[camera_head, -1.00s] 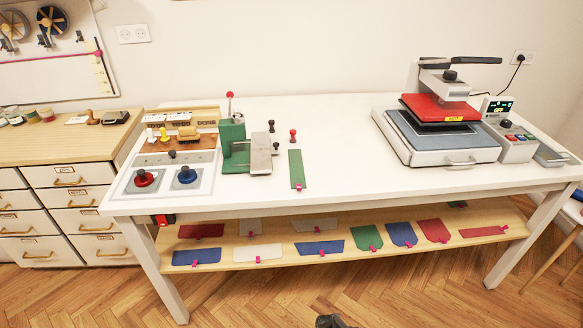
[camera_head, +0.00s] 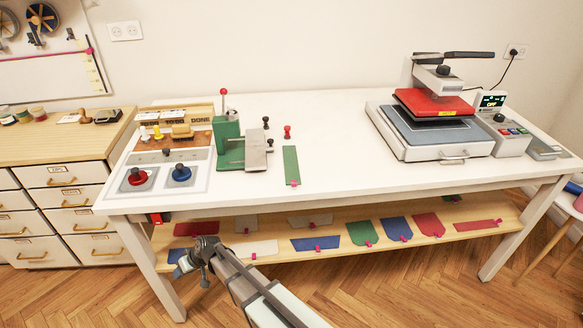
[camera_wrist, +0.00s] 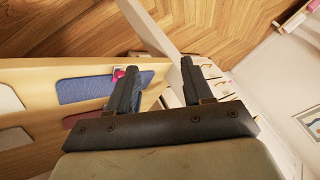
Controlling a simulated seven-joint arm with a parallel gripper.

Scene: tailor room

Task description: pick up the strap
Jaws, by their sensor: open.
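A narrow green strip (camera_head: 291,165) with a pink clip lies flat on the white table, right of the green clamp device. A thin red strip (camera_head: 474,228) lies at the right end of the wooden shelf below. I cannot tell which is the strap. My gripper (camera_head: 194,270) is open and empty at the shelf's left front. It partly hides a blue piece (camera_head: 176,256) there. In the wrist view my fingers (camera_wrist: 156,72) are apart; the blue piece (camera_wrist: 82,89) and its pink clip are beside and behind the left finger.
The wooden shelf (camera_head: 350,258) also holds several flat coloured pieces under the table (camera_head: 345,180). A table leg (camera_head: 148,265) stands just left of my gripper. Drawers (camera_head: 68,220) are further left. A heat press (camera_head: 435,130) stands on the table's right. The floor in front is open.

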